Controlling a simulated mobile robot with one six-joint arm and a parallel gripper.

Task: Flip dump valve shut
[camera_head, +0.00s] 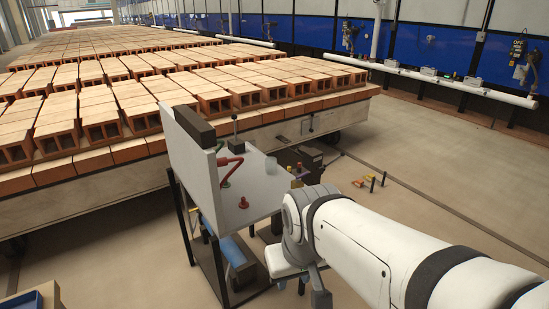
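A light grey panel (205,178) on a dark metal stand is in the middle of the head view. On it are a bent red handle (229,166), a black upright lever (235,132) and a small red knob (243,203). I cannot tell for certain which of these is the dump valve; the red handle looks most like a valve lever. My gripper (312,285) is at the end of my white arm, to the right of and lower than the panel, apart from the handles. Its fingers are small, dark and partly cut off by the lower edge, so their opening is unclear.
A long pallet deck (110,182) covered with rows of hollow bricks runs behind and left of the panel. A blue cylinder (236,250) sits under the panel. Small red and yellow pieces (368,180) lie on the floor. The concrete floor to the right is mostly clear.

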